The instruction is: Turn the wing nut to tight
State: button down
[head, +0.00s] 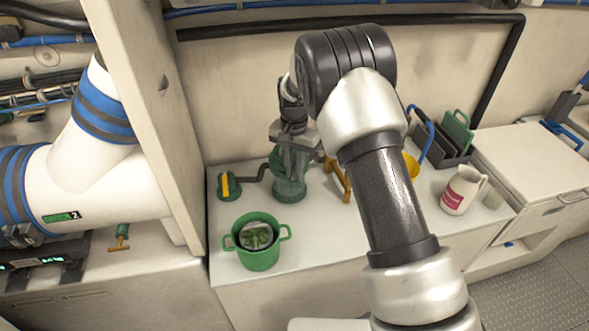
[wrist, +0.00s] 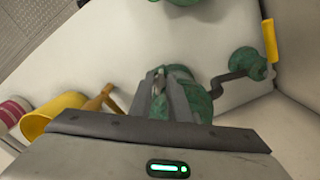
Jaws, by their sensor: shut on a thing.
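A green strainer with a clear greenish bowl (head: 289,188) stands upright on the white counter. Its green top also shows below the jaws in the wrist view (wrist: 183,75). My gripper (head: 293,160) comes down on the top of the strainer from above. In the wrist view its two narrow fingers (wrist: 170,100) are close together over the strainer's centre, shut on the wing nut. The wing nut itself is mostly hidden between the fingers, so its angle cannot be told.
A dark pipe joins the strainer to a green valve with a yellow handle (head: 226,186) at left. A green pot (head: 258,258) stands in front. A wooden-handled tool (head: 337,180), yellow scoop (head: 411,166) and white jug (head: 461,191) are to the right. A wall panel bounds the counter at left.

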aim_at(295, 173)
jog(key=c, duration=1.7)
grip_release()
notch_tip(295, 173, up, 18)
jog(key=shift+f+p, duration=0.25)
jog(key=shift+p, duration=0.3)
